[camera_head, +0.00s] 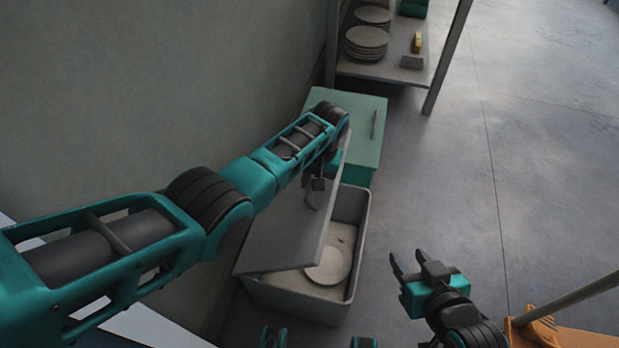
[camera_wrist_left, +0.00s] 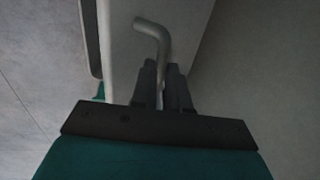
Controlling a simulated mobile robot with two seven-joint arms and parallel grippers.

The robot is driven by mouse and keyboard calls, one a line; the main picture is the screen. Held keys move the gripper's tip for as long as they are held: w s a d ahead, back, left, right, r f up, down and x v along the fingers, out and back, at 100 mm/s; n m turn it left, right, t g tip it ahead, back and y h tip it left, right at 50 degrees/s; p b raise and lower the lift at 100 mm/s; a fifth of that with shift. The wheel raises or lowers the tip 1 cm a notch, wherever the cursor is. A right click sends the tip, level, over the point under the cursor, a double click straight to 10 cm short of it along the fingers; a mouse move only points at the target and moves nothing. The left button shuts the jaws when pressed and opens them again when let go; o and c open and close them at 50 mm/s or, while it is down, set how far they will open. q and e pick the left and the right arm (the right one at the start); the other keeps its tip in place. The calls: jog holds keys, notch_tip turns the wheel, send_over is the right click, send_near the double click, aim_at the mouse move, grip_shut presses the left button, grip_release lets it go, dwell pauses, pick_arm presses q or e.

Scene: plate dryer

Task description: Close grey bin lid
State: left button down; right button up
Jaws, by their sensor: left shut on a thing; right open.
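The grey bin (camera_head: 300,299) stands on the floor against the wall. Its grey lid (camera_head: 277,240) is tilted up, hinged on the left, and the right side of the bin is open. A white plate (camera_head: 330,266) lies inside. My left gripper (camera_head: 313,196) is over the lid, shut on the lid's handle; in the left wrist view the bent metal handle (camera_wrist_left: 152,30) runs between the fingers (camera_wrist_left: 163,85). My left forearm hides the lid's far part. My right gripper (camera_head: 408,265) is open and empty, to the right of the bin, apart from it.
A teal box (camera_head: 366,140) with a closed lid and handle stands behind the bin. Beyond it is a shelf (camera_head: 400,72) with stacked plates (camera_head: 366,42). An orange object (camera_head: 560,335) with a pole is at lower right.

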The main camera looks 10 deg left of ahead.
pick_arm(q)
jog(key=c, duration=1.1)
grip_release()
pick_arm(e)
jog(key=shift+s, duration=0.1)
pick_arm(q)
jog(key=shift+r, duration=0.15)
jog(key=r+p, duration=0.2)
jog(key=r, duration=0.2)
jog(key=d+r+p, duration=0.1)
jog(key=r+p, duration=0.1)
jog(key=r, duration=0.2)
jog(key=d+r+p, duration=0.1)
jog(key=r+p, duration=0.1)
jog(key=r, duration=0.2)
jog(key=shift+s+r, duration=0.15)
jog(key=shift+r, duration=0.15)
pick_arm(e)
jog(key=r, duration=0.1)
jog(key=d+r, duration=0.1)
jog(key=s+r, duration=0.1)
jog(key=shift+d+r+h, duration=0.2)
jog(key=shift+h, duration=0.1)
